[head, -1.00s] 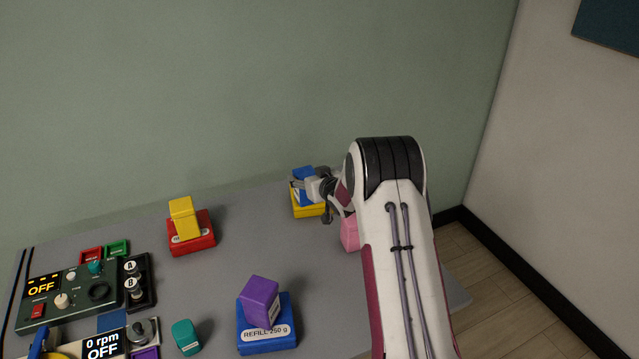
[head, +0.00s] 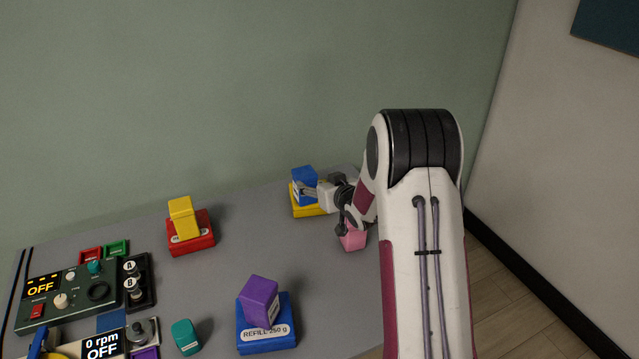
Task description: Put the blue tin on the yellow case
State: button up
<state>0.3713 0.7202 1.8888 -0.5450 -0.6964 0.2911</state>
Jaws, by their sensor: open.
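The blue tin (head: 305,183) rests on top of the yellow case (head: 309,211) at the back right of the table. My gripper (head: 314,190) is open, just to the right of the blue tin and close to it. Its fingers are small in this view, and whether they still touch the tin cannot be told. Part of the yellow case's right side is hidden behind my gripper.
A pink block (head: 353,239) stands below my wrist, partly hidden. A yellow block (head: 182,217) sits on a red case (head: 191,240). A purple block (head: 261,297) sits on a blue case (head: 267,335). A teal block (head: 187,337) and control panels (head: 70,292) are at left.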

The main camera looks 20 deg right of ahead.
jog(key=shift+s+r, duration=0.1)
jog(key=shift+s, duration=0.15)
jog(key=shift+r, duration=0.1)
dwell(0.6)
jog(key=s+a+r+g+h, duration=0.1)
jog(key=s+a+r+g, duration=0.15)
jog(key=s+r, duration=0.55)
jog(key=s+a+r+g+h, duration=0.1)
jog(key=s+a+r, duration=0.3)
jog(key=s+r, duration=0.35)
jog(key=s+a+g+y, duration=0.1)
jog(key=s+a, duration=0.4)
jog(key=s, duration=1.1)
jog(key=s+a+g+y, duration=0.1)
jog(key=s+a+g, duration=0.2)
jog(key=s, duration=1.3)
jog(key=a, duration=0.3)
jog(key=shift+a, duration=0.2)
